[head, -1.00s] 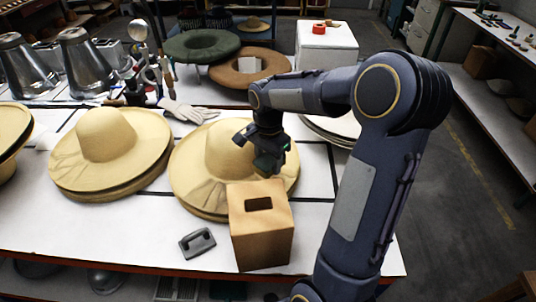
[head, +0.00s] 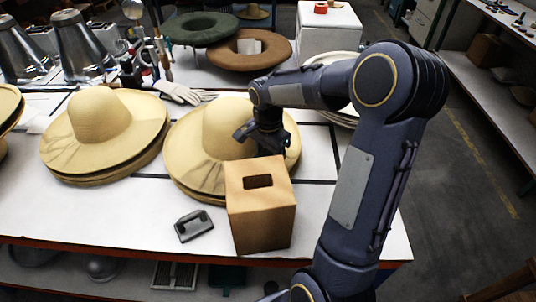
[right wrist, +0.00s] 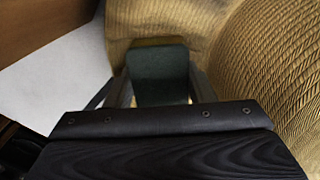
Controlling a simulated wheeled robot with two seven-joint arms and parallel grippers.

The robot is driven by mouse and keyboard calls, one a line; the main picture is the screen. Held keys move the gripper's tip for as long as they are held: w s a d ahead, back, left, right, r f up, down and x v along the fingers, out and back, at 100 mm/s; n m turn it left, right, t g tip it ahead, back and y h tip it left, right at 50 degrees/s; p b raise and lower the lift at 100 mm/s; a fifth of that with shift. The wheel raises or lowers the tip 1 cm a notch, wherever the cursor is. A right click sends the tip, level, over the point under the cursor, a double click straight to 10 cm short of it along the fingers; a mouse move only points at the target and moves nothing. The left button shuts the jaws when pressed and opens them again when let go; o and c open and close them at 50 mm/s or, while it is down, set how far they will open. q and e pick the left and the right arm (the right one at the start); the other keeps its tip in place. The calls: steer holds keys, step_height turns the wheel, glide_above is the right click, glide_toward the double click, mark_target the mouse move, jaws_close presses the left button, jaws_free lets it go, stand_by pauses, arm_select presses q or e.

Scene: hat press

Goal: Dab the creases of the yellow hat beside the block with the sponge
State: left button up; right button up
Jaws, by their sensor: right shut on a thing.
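The yellow hat (head: 190,150), wide-brimmed with creases in its front brim, tops a stack of hats. The tan block (head: 258,215) with a dark slot in its top stands at the hat's front right. My right gripper (head: 268,148) is behind the block, low over the right of the brim. In the right wrist view its fingers (right wrist: 158,92) are shut on a dark green sponge (right wrist: 158,75) with a yellowish far edge. The sponge is at the hat's woven straw (right wrist: 260,65); I cannot tell whether it touches. The block hides the fingertips in the head view. My left gripper is out of view.
Another stack of yellow hats (head: 100,130) stands to the left. A grey handled tool (head: 193,225) lies left of the block. White gloves (head: 182,93) lie behind the hats. Green (head: 200,33) and brown (head: 248,48) hats are at the back. Bare white table lies at the front left.

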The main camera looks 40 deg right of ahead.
steer(key=shift+f+b, duration=0.5)
steer(key=shift+f, duration=0.15)
stand_by(1.7)
step_height(320, 180, up, 14)
steer(key=p, duration=1.1)
stand_by(0.9)
